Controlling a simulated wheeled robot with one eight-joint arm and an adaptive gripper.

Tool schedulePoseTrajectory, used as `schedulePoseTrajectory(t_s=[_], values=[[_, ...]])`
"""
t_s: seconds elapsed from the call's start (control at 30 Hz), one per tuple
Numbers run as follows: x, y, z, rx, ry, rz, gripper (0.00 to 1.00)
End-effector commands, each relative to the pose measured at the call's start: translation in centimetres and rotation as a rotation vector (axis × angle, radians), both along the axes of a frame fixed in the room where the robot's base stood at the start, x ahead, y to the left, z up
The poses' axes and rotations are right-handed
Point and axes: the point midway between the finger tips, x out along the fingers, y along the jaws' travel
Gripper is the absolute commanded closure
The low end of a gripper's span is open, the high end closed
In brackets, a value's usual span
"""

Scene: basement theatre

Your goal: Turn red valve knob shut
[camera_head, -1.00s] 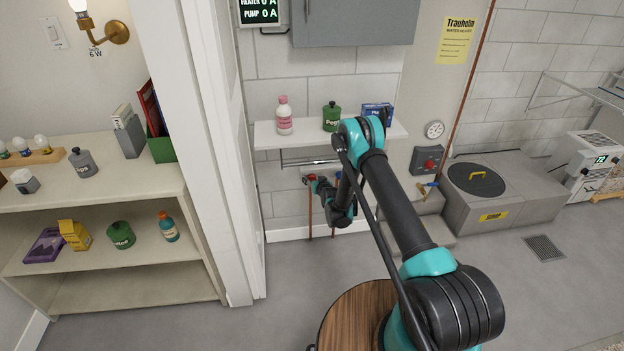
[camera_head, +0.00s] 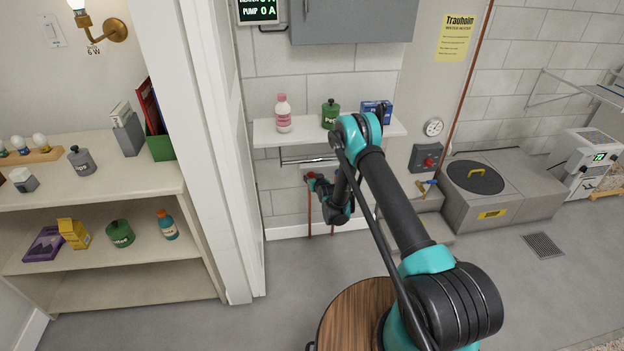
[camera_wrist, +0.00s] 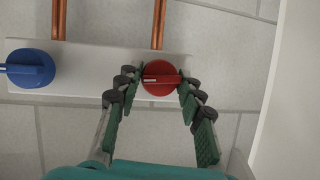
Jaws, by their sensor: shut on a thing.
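The red valve knob (camera_wrist: 161,78) sits on a white wall plate (camera_wrist: 105,68) in the wrist view. Its raised grip bar lies crosswise to the copper pipes, with a pale mark at its left end. My gripper (camera_wrist: 161,88) has one finger on each side of the knob, the fingertips at its left and right rims, shut on it. In the head view the red knob (camera_head: 310,176) shows only as a small red spot below the wall shelf, at the end of my arm. My gripper is mostly hidden there behind my own arm.
A blue valve knob (camera_wrist: 30,69) is left of the red one on the same plate. Copper pipes (camera_wrist: 158,22) meet the plate's edge. The wall shelf (camera_head: 264,132) above holds a pink-white bottle (camera_head: 284,114), a green container (camera_head: 330,114) and a blue box (camera_head: 376,111).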

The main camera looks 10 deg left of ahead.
Motion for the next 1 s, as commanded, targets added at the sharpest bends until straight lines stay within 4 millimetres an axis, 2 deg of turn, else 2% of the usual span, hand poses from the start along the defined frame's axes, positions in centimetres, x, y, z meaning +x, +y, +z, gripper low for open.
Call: schedulePoseTrajectory(t_s=[1.0], values=[[-0.18,0.45,-0.03,-0.853,-0.243,-0.001,0.91]])
